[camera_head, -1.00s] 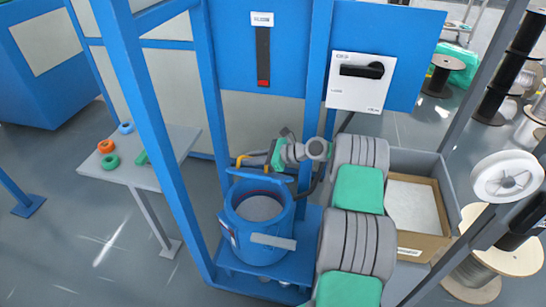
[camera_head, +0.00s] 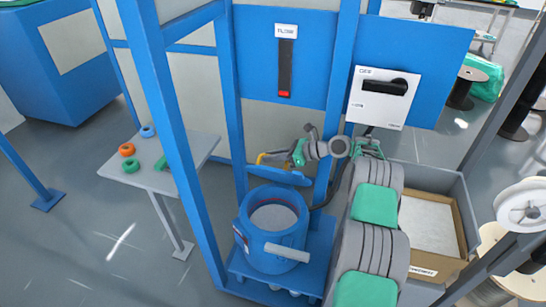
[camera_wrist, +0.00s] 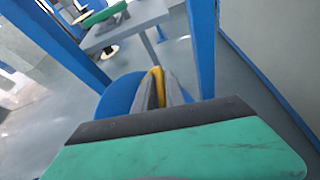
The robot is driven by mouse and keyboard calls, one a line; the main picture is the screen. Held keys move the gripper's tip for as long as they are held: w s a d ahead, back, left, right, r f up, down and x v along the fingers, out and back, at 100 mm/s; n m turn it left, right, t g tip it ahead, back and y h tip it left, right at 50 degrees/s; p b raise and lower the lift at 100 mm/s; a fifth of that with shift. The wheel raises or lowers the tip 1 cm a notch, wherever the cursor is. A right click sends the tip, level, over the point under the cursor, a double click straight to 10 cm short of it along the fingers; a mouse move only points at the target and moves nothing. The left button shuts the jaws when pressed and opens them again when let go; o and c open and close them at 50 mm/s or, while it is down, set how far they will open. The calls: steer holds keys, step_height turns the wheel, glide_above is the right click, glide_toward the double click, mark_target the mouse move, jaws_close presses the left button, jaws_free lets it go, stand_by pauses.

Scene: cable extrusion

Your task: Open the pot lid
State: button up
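The blue pot (camera_head: 242,238) stands upright on a blue stand, with a light grey surface showing inside its open mouth. Its blue lid (camera_head: 290,178) is seen nearly edge-on, raised at the back of the rim. My gripper (camera_head: 268,160) is at the lid's upper far side, by a yellow piece. In the wrist view, my gripper's grey fingers (camera_wrist: 161,90) lie on both sides of a yellow strip, beside the round blue lid (camera_wrist: 118,97). A green and black part of my wrist hides the lower view. I cannot tell whether the fingers grip the strip.
A blue frame post (camera_head: 170,120) stands left of the pot, and a blue panel (camera_head: 255,60) is behind it. A white switch box (camera_head: 375,112) hangs on the right panel. A small table (camera_head: 195,150) holds coloured rings. A cardboard box (camera_head: 455,235) is at right.

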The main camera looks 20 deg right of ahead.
steer(key=shift+o, duration=1.4)
steer(key=shift+a, duration=0.25)
steer(key=shift+o, duration=0.6)
steer(key=shift+d, duration=0.25)
steer(key=shift+s+d, duration=0.15)
steer(key=shift+d, duration=0.2)
steer(key=p+v, duration=0.1)
steer(key=v, duration=0.1)
steer(key=r+p+v, duration=0.1)
steer(key=v, duration=0.2)
steer(key=shift+r+p, duration=0.1)
steer(key=shift+p, duration=0.25)
steer(key=s+d+p, duration=0.1)
steer(key=p, duration=0.4)
steer(key=shift+d, duration=0.3)
steer(key=shift+w, duration=0.1)
